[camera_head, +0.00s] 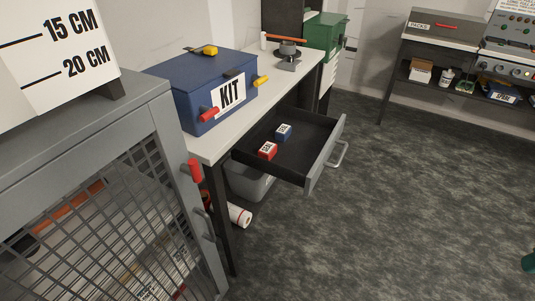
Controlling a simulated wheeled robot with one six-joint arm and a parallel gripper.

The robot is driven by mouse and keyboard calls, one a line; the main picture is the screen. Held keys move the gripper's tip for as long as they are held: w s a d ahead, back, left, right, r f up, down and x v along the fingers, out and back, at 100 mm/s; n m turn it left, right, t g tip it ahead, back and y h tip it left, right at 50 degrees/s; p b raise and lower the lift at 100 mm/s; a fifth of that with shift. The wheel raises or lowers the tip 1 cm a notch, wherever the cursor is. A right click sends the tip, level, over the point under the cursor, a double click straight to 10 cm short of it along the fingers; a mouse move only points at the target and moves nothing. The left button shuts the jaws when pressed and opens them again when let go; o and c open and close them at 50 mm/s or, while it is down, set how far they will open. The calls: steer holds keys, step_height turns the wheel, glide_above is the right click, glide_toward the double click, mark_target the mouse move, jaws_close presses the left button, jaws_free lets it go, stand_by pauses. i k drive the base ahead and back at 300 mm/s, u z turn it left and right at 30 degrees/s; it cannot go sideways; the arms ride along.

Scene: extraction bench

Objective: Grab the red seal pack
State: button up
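A small red pack (267,151) with a white label lies in the open drawer (317,168), near the drawer's left front side. The label looks like "SEAL" but is small. A small blue pack (284,132) with a white label lies beside it, a little farther back, apart from it. The drawer is pulled out to the right from under the bench (228,139), and its grey front with a handle faces right. My gripper is not in this view.
A blue KIT box (203,90) stands on the bench above the drawer. A grey mesh-door cabinet (110,180) fills the left foreground. A grey bin (247,184) and a white roll (240,215) are below the drawer. The floor (400,210) to the right is open.

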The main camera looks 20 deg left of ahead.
mark_target(269, 149)
steer(key=u, duration=0.05)
steer(key=k, duration=0.45)
steer(key=z, duration=0.7)
steer(key=i, duration=2.4)
steer(key=u, duration=1.5)
steer(key=i, duration=0.8)
steer(key=u, duration=0.8)
